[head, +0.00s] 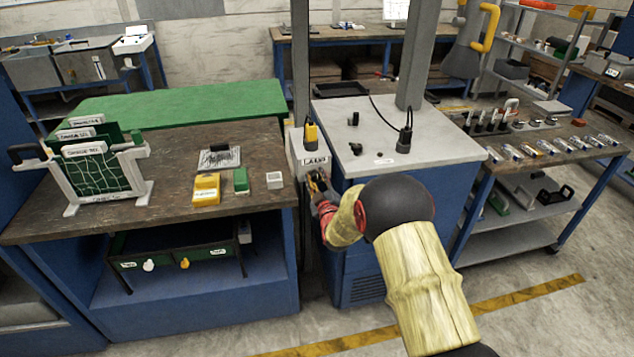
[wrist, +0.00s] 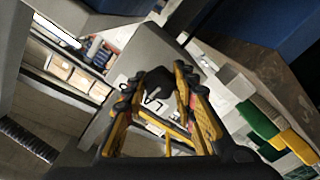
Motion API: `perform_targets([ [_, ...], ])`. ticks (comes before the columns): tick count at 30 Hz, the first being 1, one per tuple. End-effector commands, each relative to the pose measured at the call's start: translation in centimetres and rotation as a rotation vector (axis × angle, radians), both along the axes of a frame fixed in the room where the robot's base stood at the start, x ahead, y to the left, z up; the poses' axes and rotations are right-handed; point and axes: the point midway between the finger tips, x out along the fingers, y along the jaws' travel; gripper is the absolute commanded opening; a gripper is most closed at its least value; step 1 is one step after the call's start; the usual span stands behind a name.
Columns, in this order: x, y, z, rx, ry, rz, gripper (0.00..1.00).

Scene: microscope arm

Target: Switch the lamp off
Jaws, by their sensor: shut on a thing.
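A light grey switch box (head: 309,146) with a label that seems to read LAMP is fixed at the left side of the grey-topped cabinet, by a post. My gripper (head: 318,184) is at the box's lower front in the head view and largely hides what it holds. In the wrist view my gripper's yellow-and-black fingers (wrist: 156,82) stand on either side of a black knob (wrist: 157,88) on the box face (wrist: 135,70) and are shut on it. The knob's exact setting is hard to tell. No lamp light is clearly identifiable.
The grey cabinet top (head: 360,112) with small black parts is right of the box. A wooden bench (head: 120,215) at left holds a rack (head: 100,170), a yellow block (head: 206,190) and a green block (head: 241,180). Floor is free in front.

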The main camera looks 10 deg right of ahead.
Motion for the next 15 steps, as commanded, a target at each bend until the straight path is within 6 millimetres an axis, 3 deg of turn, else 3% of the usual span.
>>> perform_targets([
  [15,0.03,0.05,0.05,-0.087,-0.001,0.001,0.02],
])
